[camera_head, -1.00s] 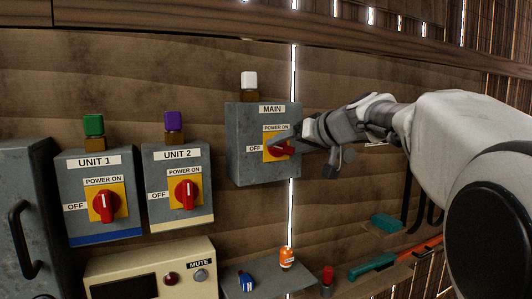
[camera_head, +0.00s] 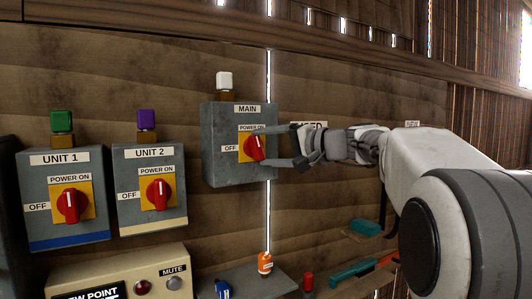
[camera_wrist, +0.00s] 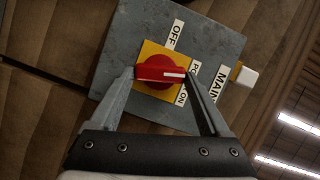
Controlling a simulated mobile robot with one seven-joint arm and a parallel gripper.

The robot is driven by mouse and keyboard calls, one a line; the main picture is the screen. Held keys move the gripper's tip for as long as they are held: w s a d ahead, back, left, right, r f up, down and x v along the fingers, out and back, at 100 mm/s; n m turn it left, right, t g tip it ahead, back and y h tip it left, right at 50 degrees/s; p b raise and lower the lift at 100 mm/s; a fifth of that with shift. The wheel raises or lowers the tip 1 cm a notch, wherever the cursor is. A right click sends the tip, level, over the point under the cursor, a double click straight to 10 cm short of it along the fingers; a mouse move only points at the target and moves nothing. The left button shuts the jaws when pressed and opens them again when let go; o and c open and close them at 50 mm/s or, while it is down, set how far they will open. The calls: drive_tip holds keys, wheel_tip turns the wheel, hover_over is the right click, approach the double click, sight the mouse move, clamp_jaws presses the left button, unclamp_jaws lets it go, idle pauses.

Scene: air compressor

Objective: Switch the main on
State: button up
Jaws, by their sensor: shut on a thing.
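The MAIN box (camera_head: 226,171) is a grey wall box with a red rotary knob (camera_head: 252,149) on a yellow plate. The knob's handle stands nearly upright, its white mark toward the POWER ON label (camera_head: 252,129). The OFF label (camera_head: 230,148) is left of it. My gripper (camera_head: 270,147) reaches in from the right, one finger above and one below the knob. In the wrist view, my gripper (camera_wrist: 160,76) is shut on the red handle (camera_wrist: 158,73), a fingertip at each end. The white mark points right there, toward the partly hidden POWER ON label (camera_wrist: 189,80).
UNIT 1 (camera_head: 67,235) and UNIT 2 (camera_head: 152,224) boxes, with red knobs upright, hang to the left. An orange item (camera_head: 265,263) and a blue item (camera_head: 222,289) are on the shelf (camera_head: 262,284).

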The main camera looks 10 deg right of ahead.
drive_tip(key=shift+f+m+t+y+b, duration=0.15)
drive_tip(key=shift+m+t+y+b, duration=0.35)
drive_tip(key=shift+m, duration=0.9)
drive_tip(key=o, duration=1.2)
drive_tip(key=p+v, duration=0.2)
drive_tip(key=v, duration=1.5)
drive_tip(key=shift+s+d, duration=0.2)
